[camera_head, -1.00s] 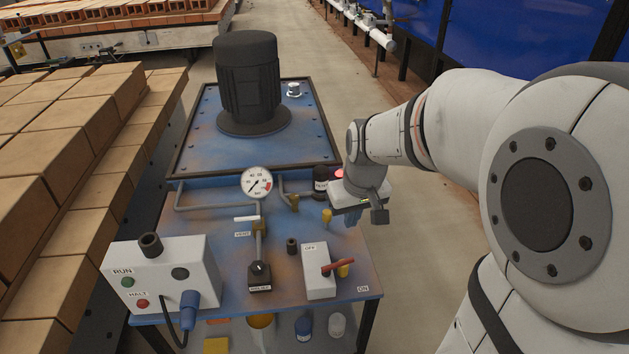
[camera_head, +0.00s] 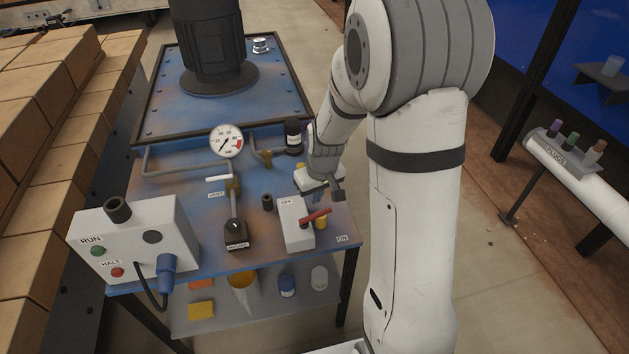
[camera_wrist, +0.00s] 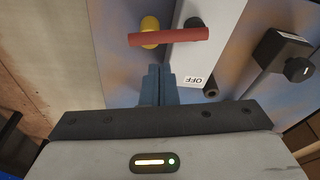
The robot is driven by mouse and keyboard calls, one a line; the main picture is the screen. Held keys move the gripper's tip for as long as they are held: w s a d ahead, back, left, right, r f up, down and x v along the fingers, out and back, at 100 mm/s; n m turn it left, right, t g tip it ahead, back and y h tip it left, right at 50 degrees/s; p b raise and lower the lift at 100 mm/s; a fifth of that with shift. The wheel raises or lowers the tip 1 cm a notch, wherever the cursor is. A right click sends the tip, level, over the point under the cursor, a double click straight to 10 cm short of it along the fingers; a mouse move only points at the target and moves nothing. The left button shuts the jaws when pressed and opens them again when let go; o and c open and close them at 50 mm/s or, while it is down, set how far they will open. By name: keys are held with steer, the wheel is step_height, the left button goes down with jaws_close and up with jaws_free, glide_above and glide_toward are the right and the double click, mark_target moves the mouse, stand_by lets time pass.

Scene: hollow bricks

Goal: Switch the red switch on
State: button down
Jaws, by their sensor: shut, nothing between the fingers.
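The red switch (camera_head: 314,216) is a red lever on a white box (camera_head: 293,232) on the blue bench. Labels read OFF at the box's back end and ON at the bench edge to the right. The lever points right and slightly back, across the box. In the wrist view the red lever (camera_wrist: 168,37) lies across the white box, just beyond my fingertips. My gripper (camera_wrist: 158,72) is shut and empty, its blue fingers apart from the lever. In the head view my gripper (camera_head: 330,190) is just behind and right of the lever; its fingertips are hard to make out there.
A yellow knob (camera_wrist: 150,30) sits by the lever's end. A dark-based lever (camera_head: 235,235), a gauge (camera_head: 226,141) and a RUN/HALT box (camera_head: 130,240) stand to the left. A black motor (camera_head: 208,45) is at the back. Open floor lies right of the bench.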

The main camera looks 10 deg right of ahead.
mark_target(320, 215)
steer(key=shift+s+d+f, duration=0.15)
steer(key=shift+s+f, duration=0.4)
steer(key=shift+f, duration=0.25)
steer(key=shift+s+f+b, duration=0.4)
steer(key=shift+b, duration=0.25)
steer(key=shift+s+d, duration=0.1)
steer(key=shift+s, duration=0.2)
steer(key=shift+r, duration=0.1)
steer(key=shift+s, duration=0.1)
steer(key=shift+s+f, duration=0.15)
steer(key=shift+f, duration=0.1)
